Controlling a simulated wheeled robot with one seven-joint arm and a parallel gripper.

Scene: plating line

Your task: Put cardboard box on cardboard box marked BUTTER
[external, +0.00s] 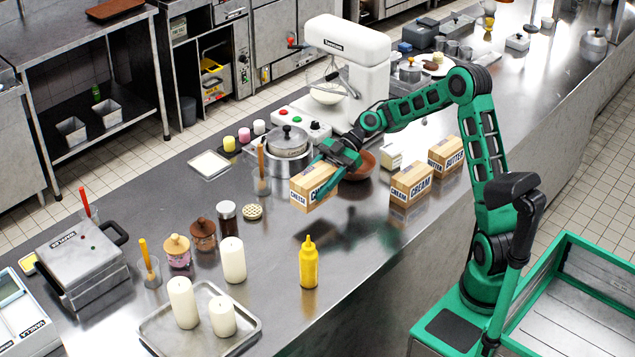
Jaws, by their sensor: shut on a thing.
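My gripper (335,166) is shut on a cardboard box marked CHEESE (309,188). The box seems to be held above the steel counter, slightly tilted. The cardboard box marked BUTTER (446,156) stands on the counter to the right, near its front edge, with nothing on top.
A brown bowl (361,165) sits just behind my gripper. A steel pot (288,142) and a white stand mixer (348,48) stand further back. A yellow squeeze bottle (308,263) stands in front of the held box. The counter (375,260) left of my arm's base is clear.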

